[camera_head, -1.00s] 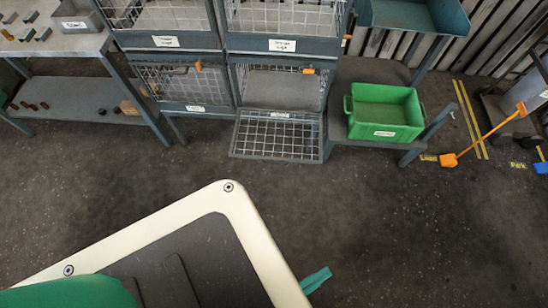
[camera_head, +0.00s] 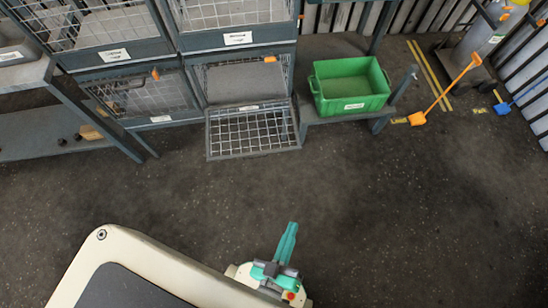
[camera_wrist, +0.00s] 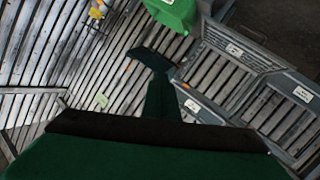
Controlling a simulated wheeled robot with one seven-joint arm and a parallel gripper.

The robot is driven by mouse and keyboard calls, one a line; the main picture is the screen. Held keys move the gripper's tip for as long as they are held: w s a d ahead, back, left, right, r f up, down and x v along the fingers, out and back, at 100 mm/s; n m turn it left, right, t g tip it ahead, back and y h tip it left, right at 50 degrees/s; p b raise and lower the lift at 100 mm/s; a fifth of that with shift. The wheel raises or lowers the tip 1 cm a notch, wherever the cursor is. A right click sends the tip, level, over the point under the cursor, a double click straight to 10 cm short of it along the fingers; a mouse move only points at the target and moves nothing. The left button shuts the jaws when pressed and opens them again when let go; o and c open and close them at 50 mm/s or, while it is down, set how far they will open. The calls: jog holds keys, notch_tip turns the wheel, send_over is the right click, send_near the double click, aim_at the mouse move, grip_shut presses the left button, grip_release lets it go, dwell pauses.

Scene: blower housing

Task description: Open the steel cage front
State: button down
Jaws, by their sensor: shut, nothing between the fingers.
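A steel cage front (camera_head: 252,132), a wire grid in a grey frame, hangs folded down and outward from the lower middle cage in the head view. The cage's mouth (camera_head: 245,82) is open above it, with a grey surface inside. My gripper (camera_head: 290,232), with teal fingers, is at the bottom of the head view, in front of the cages and apart from the cage front. Its fingers are together and empty. In the wrist view, the dark green fingers (camera_wrist: 158,85) show at the middle. I cannot make out the lowered front there.
A closed lower left cage (camera_head: 150,95) with an orange latch stands beside the open one. A green bin (camera_head: 350,88) sits on a low shelf to the right. The floor (camera_head: 370,200) in front is clear.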

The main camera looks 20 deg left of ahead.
jog(key=w+a+f+m+g+y, duration=0.15)
jog(key=w+a+f+m, duration=0.25)
jog(key=w+f+m, duration=0.6)
jog(key=w+a+f+m+g+y, duration=0.1)
jog(key=w+a+f+m+y, duration=0.4)
jog(key=f+m, duration=0.75)
jog(key=w+a+f+m+g, duration=0.1)
jog(key=w+a+f+m, duration=0.2)
jog(key=w+f+m, duration=0.85)
jog(key=w+a+r+m, duration=0.1)
jog(key=w+a+r, duration=0.1)
jog(key=w+a, duration=0.2)
jog(key=shift+w+a+r+m, duration=0.3)
jog(key=shift+w+a, duration=0.05)
jog(key=shift+w, duration=0.7)
